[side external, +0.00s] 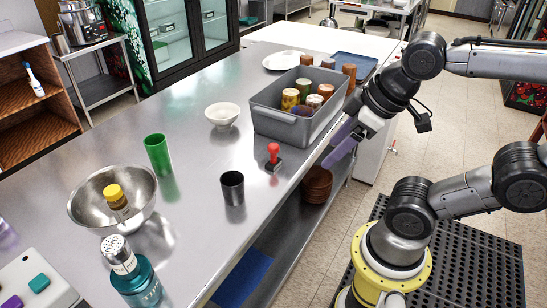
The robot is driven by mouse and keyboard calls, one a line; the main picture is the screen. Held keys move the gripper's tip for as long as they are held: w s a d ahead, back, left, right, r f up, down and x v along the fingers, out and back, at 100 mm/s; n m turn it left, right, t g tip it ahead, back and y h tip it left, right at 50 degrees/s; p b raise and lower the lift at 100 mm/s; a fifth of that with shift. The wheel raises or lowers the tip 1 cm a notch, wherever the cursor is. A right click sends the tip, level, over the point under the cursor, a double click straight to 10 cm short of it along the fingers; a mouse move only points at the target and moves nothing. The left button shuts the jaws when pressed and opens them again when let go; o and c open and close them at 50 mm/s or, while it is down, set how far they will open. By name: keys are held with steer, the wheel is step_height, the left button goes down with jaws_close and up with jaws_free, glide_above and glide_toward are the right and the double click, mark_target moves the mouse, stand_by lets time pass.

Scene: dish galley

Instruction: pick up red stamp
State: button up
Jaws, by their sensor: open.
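The red stamp (273,156) stands upright on the steel counter, with a red knob handle and a dark base. It is in front of the grey bin, near the counter's right edge. My gripper (334,160) is open, to the right of the stamp at the counter's edge. It is apart from the stamp, and nothing shows between its fingers. The fingers are seen from the side, so the gap between them is hard to make out.
A grey bin (283,124) with several jars stands behind the stamp. A dark cup (232,187) is to its front left. A white bowl (222,114), a green cup (158,154) and a steel bowl (82,207) stand farther left. Bare counter lies left of the stamp.

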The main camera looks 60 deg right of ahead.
step_height(320, 180, up, 2)
steer(key=w+d+r+n+h, duration=0.1)
steer(key=w+d+n, duration=0.1)
steer(key=w+n, duration=0.15)
steer(key=n+g+h, duration=0.3)
steer(key=n+g, duration=0.3)
steer(key=n, duration=0.6)
glide_above(272, 159)
steer(key=a, duration=0.2)
step_height(272, 159, down, 17)
steer(key=shift+w+r, duration=0.1)
steer(key=shift+r, duration=0.05)
steer(key=shift+x, duration=2.95)
steer(key=shift+a, duration=0.1)
steer(key=shift+w, duration=0.1)
jaws_close()
